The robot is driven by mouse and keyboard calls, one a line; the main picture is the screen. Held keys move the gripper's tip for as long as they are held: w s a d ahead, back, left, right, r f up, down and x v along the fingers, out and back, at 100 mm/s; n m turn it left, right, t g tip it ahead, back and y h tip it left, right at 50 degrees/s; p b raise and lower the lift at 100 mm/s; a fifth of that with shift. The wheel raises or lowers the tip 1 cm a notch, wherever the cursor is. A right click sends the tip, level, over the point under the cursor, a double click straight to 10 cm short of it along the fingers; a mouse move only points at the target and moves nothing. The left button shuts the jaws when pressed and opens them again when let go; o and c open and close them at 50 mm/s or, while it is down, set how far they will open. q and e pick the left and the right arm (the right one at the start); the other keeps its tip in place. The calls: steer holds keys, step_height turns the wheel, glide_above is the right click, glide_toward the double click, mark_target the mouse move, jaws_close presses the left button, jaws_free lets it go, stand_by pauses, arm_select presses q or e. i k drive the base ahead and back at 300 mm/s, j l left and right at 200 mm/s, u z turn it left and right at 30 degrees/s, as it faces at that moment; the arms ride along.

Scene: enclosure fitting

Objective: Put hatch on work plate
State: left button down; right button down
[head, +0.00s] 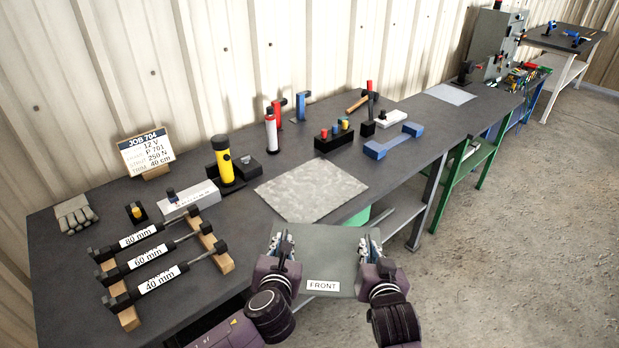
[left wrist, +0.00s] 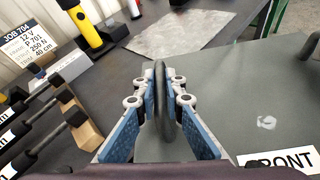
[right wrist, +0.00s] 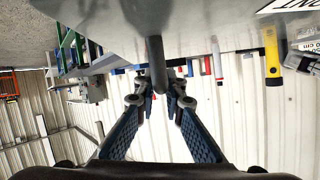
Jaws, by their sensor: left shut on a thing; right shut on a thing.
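The hatch (head: 325,262) is a flat grey panel with a FRONT label, held just off the front edge of the bench in the head view. My left gripper (head: 283,243) is shut on its left side; the left wrist view shows a dark handle (left wrist: 161,100) between the fingers. My right gripper (head: 370,245) is shut on its right side, around a dark handle bar (right wrist: 156,62) in the right wrist view. The work plate (head: 311,188) is a mottled light-grey sheet lying bare on the bench, just beyond the hatch. It also shows in the left wrist view (left wrist: 165,36).
Labelled struts (head: 145,260) lie on wooden rests to the left. A yellow flashlight (head: 223,160) stands behind the work plate's left side. A sign (head: 147,150) stands at the back.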

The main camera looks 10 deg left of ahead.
mark_target(311, 188)
steer(key=i+j, duration=0.15)
steer(key=i, duration=0.4)
steer(key=i+j, duration=0.15)
steer(key=i, duration=0.4)
